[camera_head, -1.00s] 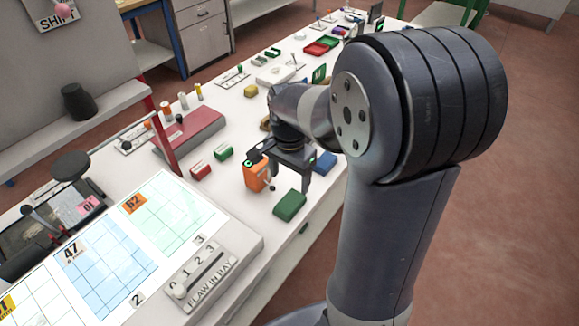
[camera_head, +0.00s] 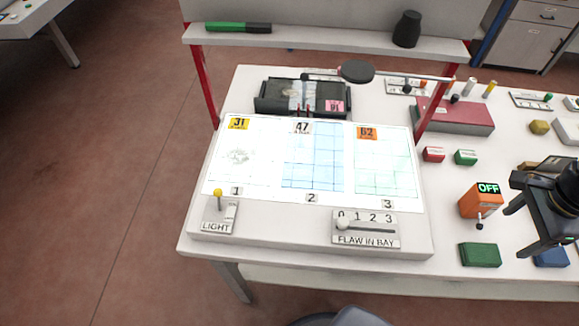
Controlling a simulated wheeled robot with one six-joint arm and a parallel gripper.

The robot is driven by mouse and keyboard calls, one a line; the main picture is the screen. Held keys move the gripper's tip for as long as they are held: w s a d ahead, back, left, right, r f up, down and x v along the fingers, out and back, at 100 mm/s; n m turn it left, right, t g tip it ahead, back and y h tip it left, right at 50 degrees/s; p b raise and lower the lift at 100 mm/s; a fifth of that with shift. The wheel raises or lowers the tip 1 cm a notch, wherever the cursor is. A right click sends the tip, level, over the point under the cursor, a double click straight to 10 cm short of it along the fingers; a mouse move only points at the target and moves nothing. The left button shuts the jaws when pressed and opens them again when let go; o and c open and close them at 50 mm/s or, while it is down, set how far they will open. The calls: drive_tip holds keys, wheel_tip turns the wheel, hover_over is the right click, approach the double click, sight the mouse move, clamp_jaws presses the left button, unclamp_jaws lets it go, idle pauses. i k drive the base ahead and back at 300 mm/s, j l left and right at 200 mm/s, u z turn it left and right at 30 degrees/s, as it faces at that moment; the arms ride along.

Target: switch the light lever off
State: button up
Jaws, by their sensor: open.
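The light lever (camera_head: 218,195) is a short stem with a yellow knob. It stands at the front left of the light panel, on a small plate marked LIGHT (camera_head: 217,226), with its knob toward the plate's far end. The panel (camera_head: 262,182) glows bright white, with bays 1, 2 and 3. My gripper (camera_head: 522,228) is open at the right edge, beside the orange OFF box (camera_head: 476,205) and far to the right of the lever. Part of my gripper is cut off by the frame. I see nothing between its fingers.
A FLAW IN BAY slider (camera_head: 366,229) is at the panel's front right. Red posts (camera_head: 203,85) carry a shelf (camera_head: 330,42) behind the panel. A jointed stand with a dark disc (camera_head: 357,72) reaches over the back. Green (camera_head: 480,254) and blue blocks (camera_head: 551,257) lie at the front right.

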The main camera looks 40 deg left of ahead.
sight(218, 192)
drive_tip(key=k+j+u, duration=0.15)
drive_tip(key=j+u, duration=0.2)
drive_tip(key=j, duration=0.15)
drive_tip(key=k+j+u, duration=0.1)
drive_tip(key=j+u, duration=0.25)
drive_tip(key=j, duration=0.15)
